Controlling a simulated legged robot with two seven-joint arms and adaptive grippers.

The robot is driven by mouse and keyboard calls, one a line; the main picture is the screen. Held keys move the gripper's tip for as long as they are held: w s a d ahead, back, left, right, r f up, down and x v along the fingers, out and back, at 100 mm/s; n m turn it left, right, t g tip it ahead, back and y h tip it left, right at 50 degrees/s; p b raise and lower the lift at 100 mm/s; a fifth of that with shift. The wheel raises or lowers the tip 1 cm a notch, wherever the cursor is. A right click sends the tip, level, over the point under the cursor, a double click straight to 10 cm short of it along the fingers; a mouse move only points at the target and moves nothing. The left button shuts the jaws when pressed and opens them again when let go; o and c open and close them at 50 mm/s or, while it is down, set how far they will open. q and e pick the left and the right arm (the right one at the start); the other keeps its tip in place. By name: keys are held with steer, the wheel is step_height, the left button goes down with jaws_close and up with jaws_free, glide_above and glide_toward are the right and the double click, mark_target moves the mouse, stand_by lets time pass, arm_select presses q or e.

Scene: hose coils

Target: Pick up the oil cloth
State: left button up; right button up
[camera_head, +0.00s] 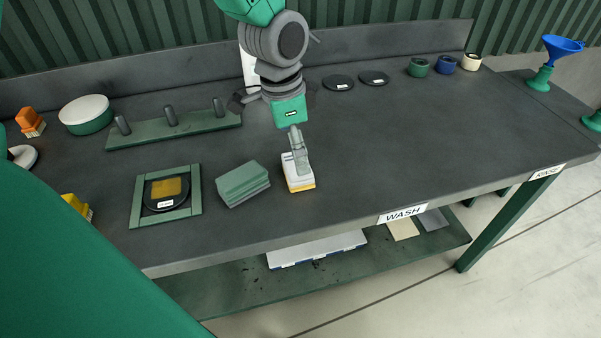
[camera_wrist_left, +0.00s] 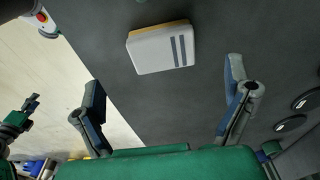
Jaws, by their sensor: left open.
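A white folded-looking block (camera_head: 298,174) with a yellow underside lies near the front edge of the black bench. In the left wrist view it shows two dark stripes (camera_wrist_left: 158,50). My left gripper (camera_head: 297,144) is above it, pointing down. Its fingers (camera_wrist_left: 165,95) are spread and hold nothing, and the block lies beyond them, off toward the top. A green folded stack (camera_head: 243,184) lies just left of the block, and an amber square (camera_head: 167,188) sits in a round black dish. No label names the oil cloth. A dark, possibly right gripper (camera_wrist_left: 22,110) shows small at the wrist view's left edge.
A green frame (camera_head: 138,208) surrounds the dish. A pegged green rack (camera_head: 172,129) stands behind it. Black discs (camera_head: 338,82) and coloured rolls (camera_head: 418,67) lie at the back. A lower shelf (camera_head: 350,278) holds sheets. The bench right of the block is clear.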

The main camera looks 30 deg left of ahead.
mark_target(295, 183)
arm_select(q)
steer(key=shift+w+f, duration=0.1)
steer(key=shift+f, duration=0.5)
steer(key=shift+a+f, duration=0.25)
steer(key=shift+f, duration=0.15)
steer(key=f, duration=0.1)
steer(key=f+b, duration=0.1)
steer(key=f, duration=0.1)
steer(key=f+b, duration=0.1)
steer(key=shift+w+d+f, duration=0.25)
steer(key=shift+w+d, duration=0.1)
steer(key=shift+d+f, duration=0.1)
steer(key=shift+d, duration=0.1)
steer(key=shift+a, duration=0.2)
steer(key=c, duration=1.3)
